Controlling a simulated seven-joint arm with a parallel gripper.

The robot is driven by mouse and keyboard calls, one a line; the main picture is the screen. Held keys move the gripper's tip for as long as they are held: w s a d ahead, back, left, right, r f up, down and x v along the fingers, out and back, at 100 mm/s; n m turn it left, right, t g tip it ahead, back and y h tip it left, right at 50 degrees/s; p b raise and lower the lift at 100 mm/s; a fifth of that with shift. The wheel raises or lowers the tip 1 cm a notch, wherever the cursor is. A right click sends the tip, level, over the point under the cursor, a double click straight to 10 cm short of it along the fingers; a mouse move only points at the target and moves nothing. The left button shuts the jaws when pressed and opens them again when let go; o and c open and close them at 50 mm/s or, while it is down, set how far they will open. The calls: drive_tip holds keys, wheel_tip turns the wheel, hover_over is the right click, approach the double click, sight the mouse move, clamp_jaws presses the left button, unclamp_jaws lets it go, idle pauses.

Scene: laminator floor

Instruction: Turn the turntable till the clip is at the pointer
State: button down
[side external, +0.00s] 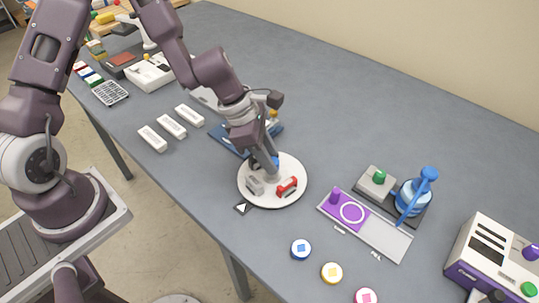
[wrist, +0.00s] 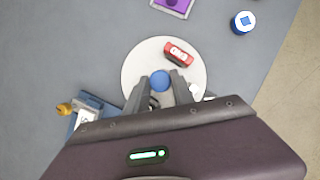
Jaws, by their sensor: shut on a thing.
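The turntable (side external: 290,165) is a round white disc near the table's front edge; it also shows in the wrist view (wrist: 140,62). My gripper (wrist: 160,84) is over its middle, shut on the blue knob (wrist: 160,79). A red piece with white marks (wrist: 179,53) and a grey piece (side external: 255,185) lie on the disc. A small dark piece (wrist: 154,102), perhaps the clip, lies by a finger and is hidden in the side view. The pointer (side external: 243,207), a black plate with a white triangle, sits off the disc's front-left rim, nearest the grey piece.
A blue tray (side external: 228,141) stands close behind the disc. A grey plate with a purple part (side external: 380,232) lies to the right, with a blue device (side external: 412,195) beyond. Round buttons (side external: 300,250) line the front edge. White blocks (side external: 171,127) lie left.

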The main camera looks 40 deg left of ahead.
drive_tip(key=shift+n+t, duration=0.4)
drive_tip(key=shift+n, duration=0.5)
drive_tip(key=c, duration=1.1)
unclamp_jaws()
drive_tip(key=v, duration=0.7)
drive_tip(key=shift+d+r, duration=0.1)
drive_tip(key=shift+d, duration=0.05)
